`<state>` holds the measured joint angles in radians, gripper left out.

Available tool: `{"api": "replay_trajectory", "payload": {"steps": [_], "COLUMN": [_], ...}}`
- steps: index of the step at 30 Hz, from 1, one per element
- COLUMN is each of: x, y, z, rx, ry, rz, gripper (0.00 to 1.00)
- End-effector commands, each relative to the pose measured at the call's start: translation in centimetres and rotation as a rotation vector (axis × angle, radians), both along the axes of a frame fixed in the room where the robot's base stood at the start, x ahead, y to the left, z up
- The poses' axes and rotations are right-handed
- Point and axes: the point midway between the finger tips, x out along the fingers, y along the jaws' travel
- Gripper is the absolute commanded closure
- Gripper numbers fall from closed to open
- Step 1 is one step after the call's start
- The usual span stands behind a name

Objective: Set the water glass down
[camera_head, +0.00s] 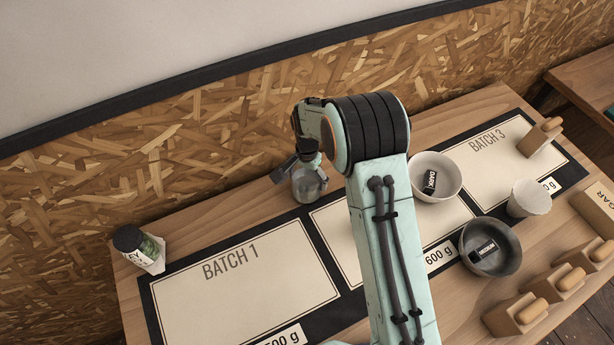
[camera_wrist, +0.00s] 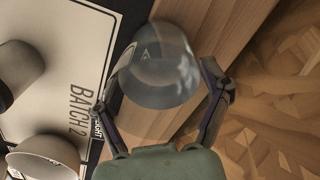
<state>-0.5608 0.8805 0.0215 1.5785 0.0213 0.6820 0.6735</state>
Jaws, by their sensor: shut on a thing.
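The water glass (camera_head: 309,187) is clear and rounded, and it shows near the back edge of the table in the head view. In the wrist view the water glass (camera_wrist: 155,62) fills the space between my fingers, over the dark mat edge and bare wood. My gripper (camera_wrist: 160,84) is shut on the glass, with one finger on each side. In the head view my gripper (camera_head: 300,166) is partly hidden by its own wrist. I cannot tell whether the glass base touches the table.
The Batch 1 card (camera_head: 245,292) is clear. A dark-lidded jar (camera_head: 138,248) stands left of it. A pale bowl (camera_head: 434,177) labelled dark, a grey bowl (camera_head: 490,247) labelled medium, a pale cup (camera_head: 528,198) and several wooden scoops (camera_head: 515,314) stand to the right.

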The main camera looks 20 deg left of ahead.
Motion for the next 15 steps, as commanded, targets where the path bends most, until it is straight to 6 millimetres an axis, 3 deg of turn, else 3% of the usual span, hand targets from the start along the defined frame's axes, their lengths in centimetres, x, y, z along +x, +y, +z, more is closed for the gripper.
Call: {"api": "replay_trajectory", "payload": {"steps": [2,3,5,15], "x": [0.01,-0.02,-0.01,-0.01], "y": [0.02,-0.01,0.00,-0.01], "z": [-0.18,-0.29,-0.26,-0.22], "rx": [0.001,0.000,0.000,0.000], "ry": [0.000,0.001,0.000,0.000], "rz": [0.000,0.000,0.000,0.000], "gripper": [0.64,0.20,0.01,0.00]}}
